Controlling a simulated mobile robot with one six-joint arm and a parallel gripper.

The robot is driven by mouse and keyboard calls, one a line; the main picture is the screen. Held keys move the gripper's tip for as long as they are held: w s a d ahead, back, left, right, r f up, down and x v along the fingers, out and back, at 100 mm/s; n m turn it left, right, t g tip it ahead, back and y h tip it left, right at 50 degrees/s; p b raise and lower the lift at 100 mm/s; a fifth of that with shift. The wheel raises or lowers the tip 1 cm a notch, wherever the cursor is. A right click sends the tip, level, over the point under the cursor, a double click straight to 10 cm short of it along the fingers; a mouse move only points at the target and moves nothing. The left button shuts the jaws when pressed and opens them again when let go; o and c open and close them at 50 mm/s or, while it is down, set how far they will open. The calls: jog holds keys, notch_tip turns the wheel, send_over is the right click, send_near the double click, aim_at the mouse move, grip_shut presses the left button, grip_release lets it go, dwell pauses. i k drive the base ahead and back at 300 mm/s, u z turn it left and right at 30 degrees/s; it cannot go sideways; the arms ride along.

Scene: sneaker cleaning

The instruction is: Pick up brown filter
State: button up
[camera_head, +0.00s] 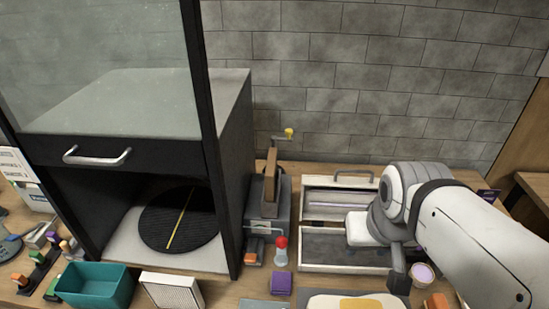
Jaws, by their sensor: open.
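A brown upright slab (271,176) stands in the grey device beside the cabinet, at the picture's middle. It is the brownest candidate for the filter, but I cannot tell for sure that it is one. A pale framed panel with a grille-like face (172,291) leans at the bottom edge and is partly cut off. My gripper (398,268) is at the right, over the right end of the metal tray, well apart from both. It is open. My wrist hides part of it, and nothing shows in it.
A dark cabinet (236,165) with a round black turntable (180,219) fills the left. A teal bin (95,286), a red-capped bottle (281,253) and a purple block (280,284) stand in front. The metal tray (338,268) lies below my arm. A grey block wall closes the back.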

aim_at(270, 175)
jog(key=z, duration=0.5)
jog(key=k, duration=1.45)
jog(key=u, duration=0.9)
jog(key=i, duration=1.5)
jog(key=u, duration=0.05)
